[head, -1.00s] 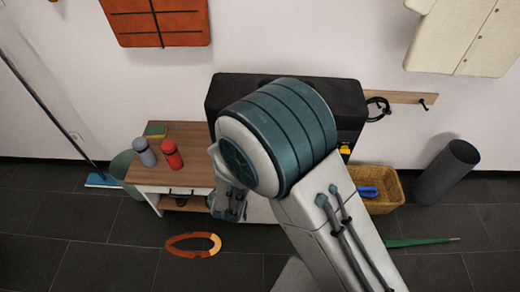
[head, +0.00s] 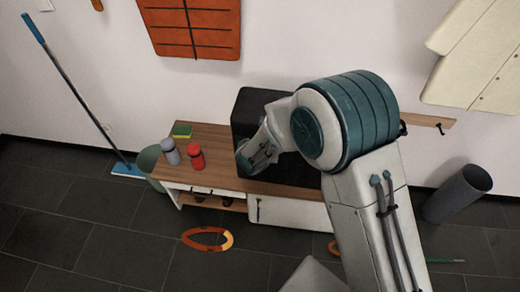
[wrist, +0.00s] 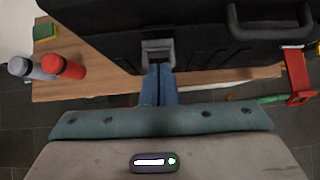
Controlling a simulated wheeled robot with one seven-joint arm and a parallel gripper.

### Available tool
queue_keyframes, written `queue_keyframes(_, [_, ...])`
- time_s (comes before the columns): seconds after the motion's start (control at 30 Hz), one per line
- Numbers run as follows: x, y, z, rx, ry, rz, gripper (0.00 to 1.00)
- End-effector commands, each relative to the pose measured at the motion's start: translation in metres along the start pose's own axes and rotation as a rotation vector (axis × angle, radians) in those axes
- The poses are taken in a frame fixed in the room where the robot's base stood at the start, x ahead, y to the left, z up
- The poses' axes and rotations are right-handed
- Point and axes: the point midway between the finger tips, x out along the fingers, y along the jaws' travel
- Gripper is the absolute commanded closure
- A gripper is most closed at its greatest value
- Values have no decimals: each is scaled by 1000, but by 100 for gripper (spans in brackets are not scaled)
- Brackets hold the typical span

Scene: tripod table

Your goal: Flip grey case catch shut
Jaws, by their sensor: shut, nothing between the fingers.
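The dark case (wrist: 95,40) stands on the wooden bench top and fills the top of the wrist view. In the head view the case (head: 250,103) is partly behind my arm. Its grey catch (wrist: 158,47) is a small frame-like piece at the middle of the case front. My gripper (wrist: 158,69) is shut and empty, with its blue fingers just below the catch's lower edge. I cannot tell whether the tips touch it. A red catch-like piece (wrist: 297,72) sticks out at the case's right end. My fingertips are hidden in the head view.
A grey bottle (head: 170,151) and a red bottle (head: 196,156) stand on the bench (head: 226,139), left of the case, with a green-yellow sponge (head: 182,131) behind. A black handle (wrist: 270,28) juts from the case front. An orange ring (head: 207,239) lies on the floor.

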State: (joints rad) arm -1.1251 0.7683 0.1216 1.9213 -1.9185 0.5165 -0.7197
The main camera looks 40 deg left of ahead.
Motion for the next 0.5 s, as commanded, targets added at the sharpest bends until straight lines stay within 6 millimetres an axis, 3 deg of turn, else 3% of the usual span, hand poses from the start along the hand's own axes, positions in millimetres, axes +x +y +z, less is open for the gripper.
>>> queue_keyframes(0.5, [-11,2,9,-2,-1,1,100])
